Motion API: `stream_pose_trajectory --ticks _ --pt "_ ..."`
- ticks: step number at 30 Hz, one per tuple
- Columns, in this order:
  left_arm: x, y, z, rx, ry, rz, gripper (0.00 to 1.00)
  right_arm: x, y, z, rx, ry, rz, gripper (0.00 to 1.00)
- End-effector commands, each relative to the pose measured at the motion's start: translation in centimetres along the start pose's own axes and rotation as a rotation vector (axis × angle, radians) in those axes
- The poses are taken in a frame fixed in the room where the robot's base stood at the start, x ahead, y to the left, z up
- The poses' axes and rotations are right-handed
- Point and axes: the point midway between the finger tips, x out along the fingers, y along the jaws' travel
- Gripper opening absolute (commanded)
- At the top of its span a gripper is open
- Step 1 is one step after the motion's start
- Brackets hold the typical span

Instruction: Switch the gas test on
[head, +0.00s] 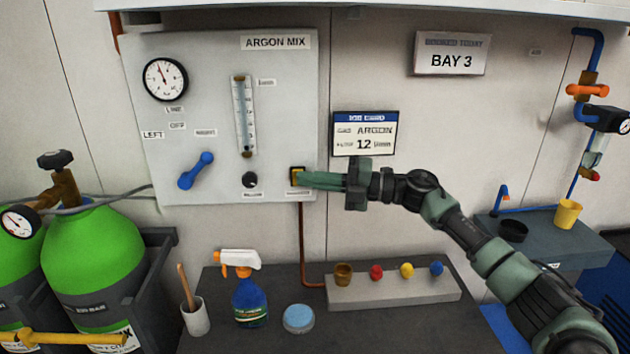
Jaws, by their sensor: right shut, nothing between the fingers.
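A white gas panel (215,105) labelled ARGON MIX hangs on the wall. At its lower right is a small dark switch with a yellow surround (297,175). My right gripper (305,180) is shut and empty, its fingertips at the switch and covering part of it. I cannot tell whether they touch it or which way the switch is set. The flow tube (244,115) stands upright on the panel, with a black knob (250,180) below it. A blue selector lever (196,171) sits at the lower left, tilted up to the right. My left gripper is not in view.
Green gas cylinders (95,250) stand at the left. A spray bottle (248,295), a cup with a brush (196,317), a blue-topped tin (298,318) and a block with coloured knobs (390,289) sit on the bench below. A job card (365,133) hangs right of the panel.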

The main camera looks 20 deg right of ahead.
Motion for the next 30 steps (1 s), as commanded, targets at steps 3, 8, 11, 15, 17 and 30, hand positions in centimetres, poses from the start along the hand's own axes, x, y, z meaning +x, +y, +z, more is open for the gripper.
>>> stream_pose_trajectory --ticks 3,8,11,15,17,30 --pt "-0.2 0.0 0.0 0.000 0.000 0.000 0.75 0.1 0.1 0.3 0.000 0.001 0.000 0.00" --pt "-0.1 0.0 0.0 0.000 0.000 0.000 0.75 0.1 0.0 0.4 0.000 0.002 0.000 0.00" --pt "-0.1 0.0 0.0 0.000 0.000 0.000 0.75 0.1 0.0 0.4 0.000 0.002 0.000 0.00" --pt "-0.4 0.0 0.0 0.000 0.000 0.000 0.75 0.1 0.2 0.5 0.008 0.002 -0.002 0.00" --pt "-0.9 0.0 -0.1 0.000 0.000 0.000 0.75 0.2 0.4 0.7 0.029 0.001 -0.007 0.00" --pt "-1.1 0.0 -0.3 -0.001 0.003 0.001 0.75 0.2 0.3 0.7 0.048 0.002 -0.012 0.00"
